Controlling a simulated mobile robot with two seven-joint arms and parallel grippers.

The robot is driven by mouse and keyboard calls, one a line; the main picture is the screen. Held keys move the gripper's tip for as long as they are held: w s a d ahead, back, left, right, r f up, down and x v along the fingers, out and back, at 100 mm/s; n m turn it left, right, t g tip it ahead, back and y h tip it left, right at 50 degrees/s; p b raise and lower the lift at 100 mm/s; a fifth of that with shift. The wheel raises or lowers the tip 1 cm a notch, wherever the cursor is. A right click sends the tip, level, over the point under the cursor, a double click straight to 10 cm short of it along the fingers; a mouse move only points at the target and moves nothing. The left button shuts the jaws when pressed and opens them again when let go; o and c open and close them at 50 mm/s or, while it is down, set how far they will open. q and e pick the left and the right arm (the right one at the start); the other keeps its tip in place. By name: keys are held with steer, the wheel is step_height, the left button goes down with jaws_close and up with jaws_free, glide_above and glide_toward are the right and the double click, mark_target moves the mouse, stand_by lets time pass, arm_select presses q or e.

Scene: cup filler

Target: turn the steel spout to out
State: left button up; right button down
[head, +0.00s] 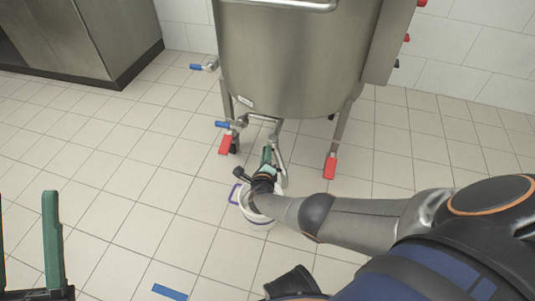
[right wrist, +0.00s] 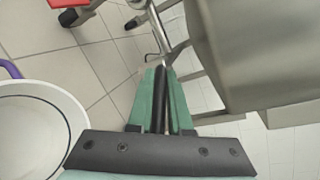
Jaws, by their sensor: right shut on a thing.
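The steel spout (head: 280,150) hangs under the large steel vessel (head: 290,70). In the right wrist view the steel spout pipe (right wrist: 158,20) runs up and away from my fingertips. My right gripper (head: 266,156) reaches in below the vessel. Its green fingers, also in the right wrist view (right wrist: 161,82), are shut on a dark, rod-like part in line with the spout. The spout's lower end is partly hidden by the gripper. My left gripper (head: 26,240) is at the lower left, its fingers apart and empty.
A white bucket (head: 259,218) with a purple handle stands on the tiled floor under my right wrist; it also shows in the right wrist view (right wrist: 62,92). Red-footed legs (head: 330,167) and blue-handled valves (head: 222,124) flank the spout. A blue strip (head: 169,292) lies on open floor.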

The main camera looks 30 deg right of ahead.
steer(key=shift+s+a+f, duration=0.15)
stand_by(0.6)
steer(key=c, duration=0.8)
jaws_free()
steer(key=shift+c, duration=0.2)
steer(key=shift+r, duration=0.2)
